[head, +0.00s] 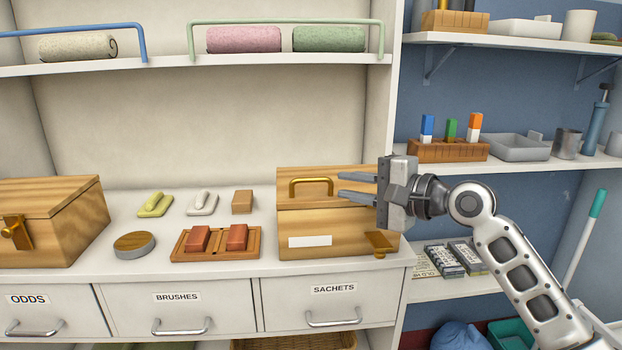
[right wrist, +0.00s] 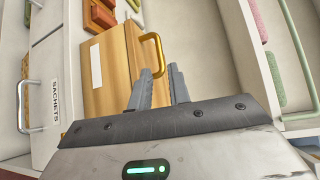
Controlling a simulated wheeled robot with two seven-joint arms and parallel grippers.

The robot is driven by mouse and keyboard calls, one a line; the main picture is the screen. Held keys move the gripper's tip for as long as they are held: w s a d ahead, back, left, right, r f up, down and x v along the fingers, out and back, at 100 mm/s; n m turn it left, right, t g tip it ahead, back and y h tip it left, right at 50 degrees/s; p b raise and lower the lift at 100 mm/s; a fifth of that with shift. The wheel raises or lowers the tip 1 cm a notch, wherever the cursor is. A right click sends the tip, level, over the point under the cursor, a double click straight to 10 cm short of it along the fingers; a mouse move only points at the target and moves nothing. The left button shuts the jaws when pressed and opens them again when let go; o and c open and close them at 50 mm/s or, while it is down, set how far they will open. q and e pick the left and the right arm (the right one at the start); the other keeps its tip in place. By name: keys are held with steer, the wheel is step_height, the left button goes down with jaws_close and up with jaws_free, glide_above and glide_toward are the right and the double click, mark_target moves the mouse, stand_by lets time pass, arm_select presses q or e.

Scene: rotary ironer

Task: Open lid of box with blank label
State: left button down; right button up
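The wooden box with a blank white label (head: 309,241) stands on the counter, right of centre in the head view. Its lid (head: 290,207) is down and carries a brass loop handle (head: 312,187). A brass latch piece (head: 380,243) sits at the box's front right. My right gripper (head: 342,185) is open and empty, its fingers pointing left toward the handle from the right. In the right wrist view the handle (right wrist: 157,48) shows just beyond the open fingertips (right wrist: 158,72), apparently not gripped. My left gripper is not in view.
Another wooden box (head: 50,222) with a brass latch stands at the left. A tray with red blocks (head: 216,243), a round tin (head: 134,244) and small brushes lie between the boxes. A shelf with rolled towels (head: 243,39) hangs above. The right side wall is close by.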

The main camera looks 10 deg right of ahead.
mark_target(314, 180)
steer(key=x, duration=0.9)
steer(key=shift+w+a, duration=0.1)
steer(key=shift+w, duration=0.05)
jaws_close()
